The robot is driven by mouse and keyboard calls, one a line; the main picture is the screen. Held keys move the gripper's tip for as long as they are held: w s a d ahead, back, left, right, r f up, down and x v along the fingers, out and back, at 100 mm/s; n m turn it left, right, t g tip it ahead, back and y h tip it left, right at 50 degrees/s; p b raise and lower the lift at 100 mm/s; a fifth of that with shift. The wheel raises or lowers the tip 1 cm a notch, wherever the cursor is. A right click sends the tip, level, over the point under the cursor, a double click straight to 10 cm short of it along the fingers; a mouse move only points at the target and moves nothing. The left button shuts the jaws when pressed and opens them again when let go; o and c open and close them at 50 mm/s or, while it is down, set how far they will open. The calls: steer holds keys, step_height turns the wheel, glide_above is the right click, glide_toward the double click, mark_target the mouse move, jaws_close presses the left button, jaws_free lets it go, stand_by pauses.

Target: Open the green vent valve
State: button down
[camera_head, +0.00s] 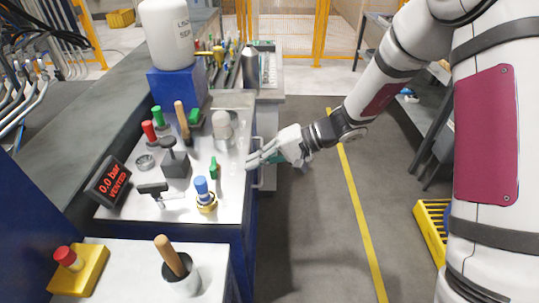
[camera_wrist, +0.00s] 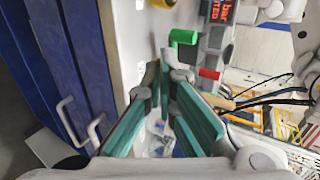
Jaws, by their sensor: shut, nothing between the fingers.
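A small green handle (camera_head: 213,168) stands upright on the pale bench panel, left of my gripper. I take it to be the vent valve, though other green parts are on the bench. It also shows in the wrist view (camera_wrist: 183,37), just beyond my fingertips. My gripper (camera_head: 250,163) hangs at the panel's right edge, a short gap from the green handle. Its teal-padded fingers (camera_wrist: 164,72) are shut with nothing between them. A tilted display (camera_head: 108,185) at the left reads 0.0 bar VENTED in red.
A blue-topped brass fitting (camera_head: 205,194) stands close in front of the green handle. A grey block with a black knob (camera_head: 174,162), a pale domed cylinder (camera_head: 222,130) and red (camera_head: 149,131) and green (camera_head: 157,115) caps stand around it.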

steer(key=a, duration=0.2)
steer(key=a+f, duration=0.1)
steer(key=a, duration=0.2)
steer(key=shift+a+f, duration=0.15)
steer(key=shift+a+p, duration=0.3)
steer(key=shift+a, duration=0.35)
steer(key=shift+s+a+b, duration=0.35)
steer(key=shift+s+a, duration=0.15)
steer(key=shift+a, duration=0.1)
steer(key=shift+d, duration=0.1)
